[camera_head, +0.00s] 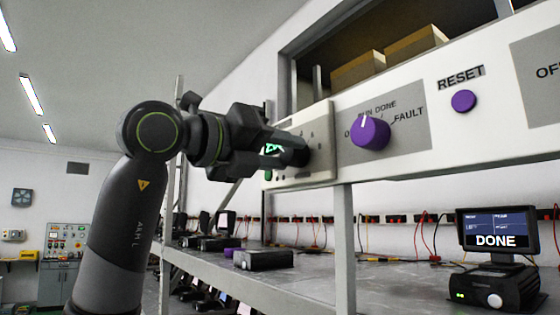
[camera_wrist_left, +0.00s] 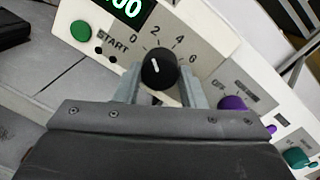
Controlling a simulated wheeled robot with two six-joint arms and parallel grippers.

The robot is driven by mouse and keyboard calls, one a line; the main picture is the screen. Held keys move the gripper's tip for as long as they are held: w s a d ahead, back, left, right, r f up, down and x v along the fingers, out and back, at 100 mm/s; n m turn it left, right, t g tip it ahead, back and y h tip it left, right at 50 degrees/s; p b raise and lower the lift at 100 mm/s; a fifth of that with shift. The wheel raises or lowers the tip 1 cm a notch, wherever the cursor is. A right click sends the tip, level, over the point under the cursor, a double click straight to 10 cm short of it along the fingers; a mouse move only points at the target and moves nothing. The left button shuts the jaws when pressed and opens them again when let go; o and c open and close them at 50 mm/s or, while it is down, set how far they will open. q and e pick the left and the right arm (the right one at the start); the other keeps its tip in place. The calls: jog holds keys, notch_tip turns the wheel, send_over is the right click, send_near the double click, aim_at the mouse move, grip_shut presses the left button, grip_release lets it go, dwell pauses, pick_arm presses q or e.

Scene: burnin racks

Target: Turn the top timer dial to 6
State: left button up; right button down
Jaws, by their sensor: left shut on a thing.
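The timer panel (camera_head: 322,122) on the white rail carries a black dial, seen closely in the left wrist view (camera_wrist_left: 159,70). The numbers 0, 2, 4 and 6 (camera_wrist_left: 192,58) are printed in an arc around it. The dial's white mark leans up and left, roughly between 0 and 2. My left gripper (camera_head: 285,152) is at the panel, its fingers on either side of the dial and shut on it. In the head view the gripper hides most of the dial. My right gripper is in neither view.
A green START button (camera_wrist_left: 81,31) and a partly cut-off green display (camera_wrist_left: 128,8) are beside the dial. To the right are a purple selector knob (camera_head: 370,133) and a purple RESET button (camera_head: 463,101). Below is a shelf with a screen (camera_head: 497,229) reading DONE.

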pick_arm(q)
jog(key=m, duration=0.3)
jog(key=shift+f+b, duration=0.1)
jog(key=shift+b, duration=0.3)
jog(key=m, duration=0.3)
jog(key=shift+h, duration=0.3)
jog(key=m, duration=0.5)
jog(key=shift+w+m, duration=0.1)
jog(key=shift+m, duration=0.3)
jog(key=m+g, duration=0.1)
jog(key=m, duration=0.2)
jog(key=shift+a+m+h, duration=0.1)
jog(key=shift+m+h, duration=0.3)
jog(key=shift+m+p, duration=0.3)
jog(key=shift+m, duration=1.8)
jog(key=o, duration=1)
